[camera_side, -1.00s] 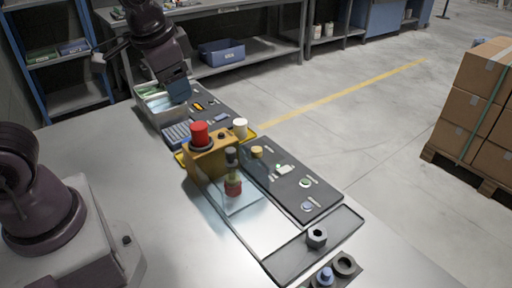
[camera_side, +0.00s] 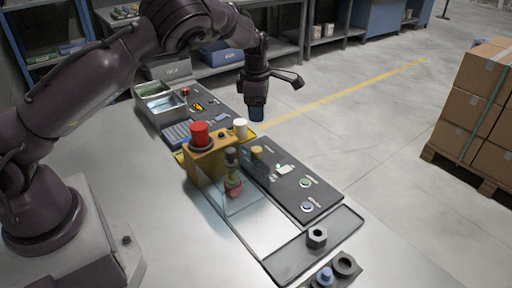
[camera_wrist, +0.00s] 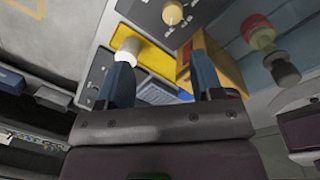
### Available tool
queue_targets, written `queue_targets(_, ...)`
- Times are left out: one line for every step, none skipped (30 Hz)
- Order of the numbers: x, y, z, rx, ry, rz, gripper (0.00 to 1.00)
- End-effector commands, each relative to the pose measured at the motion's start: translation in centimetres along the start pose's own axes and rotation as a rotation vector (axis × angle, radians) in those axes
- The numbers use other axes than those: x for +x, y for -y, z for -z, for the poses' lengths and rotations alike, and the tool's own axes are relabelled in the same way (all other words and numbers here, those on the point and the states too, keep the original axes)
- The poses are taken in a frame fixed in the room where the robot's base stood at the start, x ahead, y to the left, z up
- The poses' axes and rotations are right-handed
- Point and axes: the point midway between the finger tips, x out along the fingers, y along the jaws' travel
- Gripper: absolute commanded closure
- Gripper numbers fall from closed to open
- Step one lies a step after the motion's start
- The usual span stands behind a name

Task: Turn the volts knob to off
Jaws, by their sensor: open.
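A yellow knob (camera_side: 257,152) stands on a dark control panel (camera_side: 270,172). In the wrist view a tan knob (camera_wrist: 173,13) with marks around it sits at the top; its lettering is too small to read, so I cannot confirm it is the volts knob. My gripper (camera_side: 257,115) hangs in the air above and behind the panel, pointing down, apart from everything. In the wrist view the two dark blue fingers of my gripper (camera_wrist: 163,72) are spread with nothing held between them.
A yellow box (camera_side: 208,160) with a red button (camera_side: 200,133) stands beside the panel, near a clear hood (camera_side: 240,195) over red and green parts.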

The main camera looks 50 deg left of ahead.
Motion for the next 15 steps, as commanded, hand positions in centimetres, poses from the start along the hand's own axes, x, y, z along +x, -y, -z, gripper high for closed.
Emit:
queue_targets(0.1, 0.7, 0.5, 0.053, -0.024, 0.038, 0.4)
queue_targets(0.1, 0.9, 0.5, 0.074, -0.027, 0.054, 0.4)
queue_targets(0.1, 1.1, 0.6, 0.092, -0.025, 0.063, 0.4)
queue_targets(0.2, 1.1, 0.6, 0.1, -0.025, 0.065, 0.4)
queue_targets(0.4, 1.1, 0.6, 0.106, -0.024, 0.064, 0.4)
queue_targets(0.7, 1.1, 0.6, 0.109, -0.023, 0.064, 0.4)
queue_targets(1.0, 1.2, 0.6, 0.108, -0.023, 0.065, 0.4)
queue_targets(1.4, 1.2, 0.6, 0.107, -0.023, 0.065, 0.4)
queue_targets(2.1, 1.2, 0.6, 0.106, -0.024, 0.065, 0.4)
queue_targets(2.6, 1.3, 0.6, 0.105, -0.024, 0.065, 0.4)
queue_targets(3.1, 1.3, 0.7, 0.104, -0.024, 0.065, 0.4)
queue_targets(4.0, 1.3, 0.7, 0.104, -0.024, 0.065, 0.4)
queue_targets(4.6, 1.4, 0.7, 0.105, -0.024, 0.065, 0.4)
queue_targets(5.3, 1.5, 0.7, 0.105, -0.024, 0.066, 0.4)
queue_targets(6.2, 1.5, 0.7, 0.105, -0.023, 0.064, 0.4)
